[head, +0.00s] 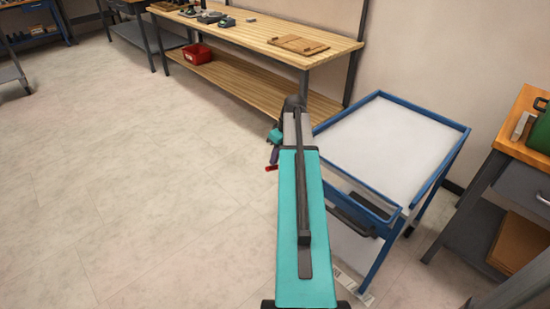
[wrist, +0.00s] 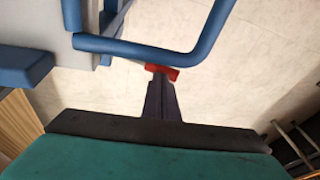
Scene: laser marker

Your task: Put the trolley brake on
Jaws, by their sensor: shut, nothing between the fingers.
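The trolley (head: 385,148) has a blue tube frame and a white top, and stands right of my arm in the head view. Its blue tube frame (wrist: 150,50) crosses the top of the wrist view. A small red piece, which looks like the brake pedal (head: 271,168), shows low by the trolley's left side. It also shows in the wrist view (wrist: 165,72), right at my fingertips. My gripper (head: 275,156) is shut and empty, its dark fingers (wrist: 161,88) ending at the red piece. I cannot tell whether they touch it. My arm hides the trolley's near left corner.
A wooden workbench (head: 270,40) with a lower shelf stands against the back wall, with a red bin (head: 198,54) on the shelf. Another bench (head: 515,145) with drawers stands close right of the trolley. The tiled floor (head: 130,170) on the left is clear.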

